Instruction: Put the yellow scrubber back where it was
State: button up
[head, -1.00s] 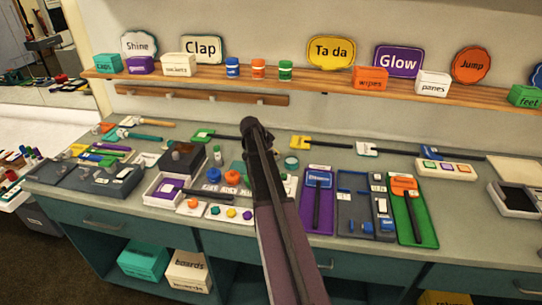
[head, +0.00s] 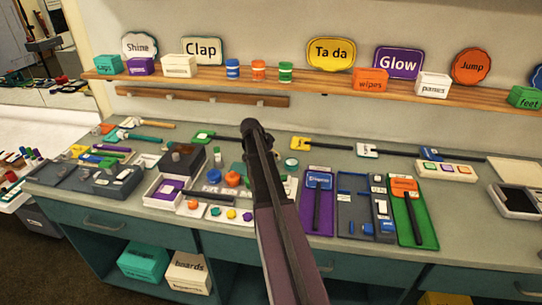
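A tool with a yellow head (head: 301,143) and a long black handle lies flat at the back of the counter; it appears to be the yellow scrubber. Its handle points right, toward a similar white-headed tool (head: 367,150). Similar green-headed (head: 202,135) and blue-headed (head: 430,153) tools lie along the same back row. My dark arm rises from the bottom centre and stands in front of the counter's middle, left of the yellow tool. My gripper's fingers do not show, and the arm hides part of the counter behind it.
A purple tray (head: 325,216) holds a blue-headed tool, and a green tray (head: 428,232) an orange-headed one. A grey tray (head: 352,216) between them holds small blue pieces. Jars and small boxes crowd the counter's left half. A wooden shelf (head: 320,84) runs above.

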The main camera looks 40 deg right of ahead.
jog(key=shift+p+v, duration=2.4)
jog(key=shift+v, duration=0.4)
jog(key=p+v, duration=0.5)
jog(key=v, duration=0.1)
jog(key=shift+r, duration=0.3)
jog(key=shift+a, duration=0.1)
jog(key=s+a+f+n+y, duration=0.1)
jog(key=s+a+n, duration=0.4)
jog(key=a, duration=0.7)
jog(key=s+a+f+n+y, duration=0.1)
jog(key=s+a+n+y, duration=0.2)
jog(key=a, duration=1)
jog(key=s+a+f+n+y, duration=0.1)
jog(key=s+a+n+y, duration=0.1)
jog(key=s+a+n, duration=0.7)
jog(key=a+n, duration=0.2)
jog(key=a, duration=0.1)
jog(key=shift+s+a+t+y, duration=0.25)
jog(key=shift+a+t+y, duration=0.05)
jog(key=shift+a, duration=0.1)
